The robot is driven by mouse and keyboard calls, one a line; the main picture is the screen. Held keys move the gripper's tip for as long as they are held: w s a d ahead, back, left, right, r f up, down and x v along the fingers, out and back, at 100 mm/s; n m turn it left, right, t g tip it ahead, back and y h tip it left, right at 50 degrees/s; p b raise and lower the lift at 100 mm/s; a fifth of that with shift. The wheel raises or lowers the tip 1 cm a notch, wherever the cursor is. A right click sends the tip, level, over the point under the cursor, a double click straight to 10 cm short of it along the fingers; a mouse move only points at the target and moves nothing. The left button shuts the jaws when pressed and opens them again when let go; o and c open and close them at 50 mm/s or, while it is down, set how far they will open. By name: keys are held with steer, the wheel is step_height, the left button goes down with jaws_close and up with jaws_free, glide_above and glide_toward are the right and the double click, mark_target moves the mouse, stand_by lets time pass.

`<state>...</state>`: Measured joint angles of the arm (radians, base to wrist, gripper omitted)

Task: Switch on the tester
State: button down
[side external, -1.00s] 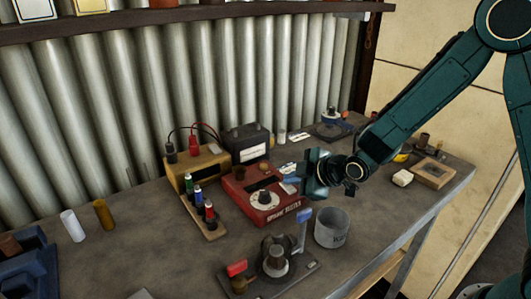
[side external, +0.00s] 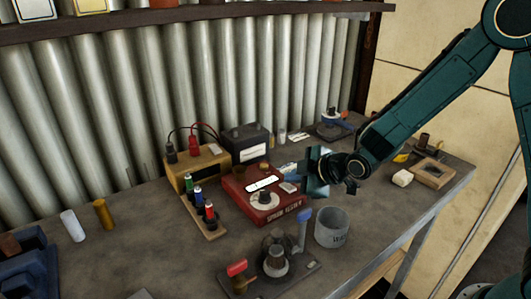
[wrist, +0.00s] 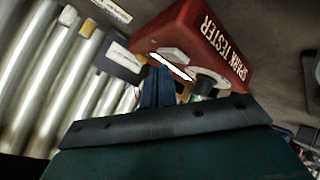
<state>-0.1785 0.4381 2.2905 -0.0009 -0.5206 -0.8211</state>
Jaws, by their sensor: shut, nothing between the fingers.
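The tester is a red box (side external: 262,207) lettered SPARK TESTER, on the bench in the side view, with a round white dial and dark knob (side external: 264,197). Its long window (side external: 262,185) glows white. A small pale grey switch-like piece (side external: 288,188) sits on its top, near my gripper. In the wrist view the red tester (wrist: 190,28), the bright window (wrist: 171,67) and the grey piece (wrist: 172,53) show just beyond my fingers. My gripper (wrist: 157,72) is shut and empty, close over the tester's edge. I cannot tell whether the fingertips touch it.
A grey metal can (side external: 332,228) stands close to the tester's right. A clamp-like fixture (side external: 275,262) with red and blue handles is in front. A rack of coloured plugs (side external: 203,213) and a wooden box (side external: 197,167) stand left, a dark battery (side external: 248,143) behind.

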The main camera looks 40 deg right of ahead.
mark_target(295, 188)
steer(key=shift+r, duration=0.15)
steer(key=shift+s+r, duration=0.2)
steer(key=shift+r, duration=1.05)
steer(key=shift+s+r, duration=0.15)
steer(key=shift+r, duration=1.05)
steer(key=s+d+r+m+g, duration=0.1)
steer(key=s+d+r+m, duration=0.15)
steer(key=s, duration=0.25)
steer(key=s+d+r+m+g+h, duration=0.1)
steer(key=s+r+m, duration=0.1)
steer(key=s+r, duration=0.2)
steer(key=s+d+r+m, duration=0.2)
steer(key=s+r, duration=0.1)
steer(key=s, duration=0.2)
steer(key=s+d+m+g, duration=0.1)
steer(key=s+m, duration=0.1)
steer(key=s, duration=0.6)
steer(key=s+d+r+m+g, duration=0.1)
steer(key=s+d+m+g, duration=0.1)
steer(key=s, duration=0.6)
steer(key=shift+s+d+m+h, duration=0.15)
steer(key=shift+m+h, duration=0.25)
steer(key=shift+m, duration=0.05)
steer(key=shift+r, duration=0.1)
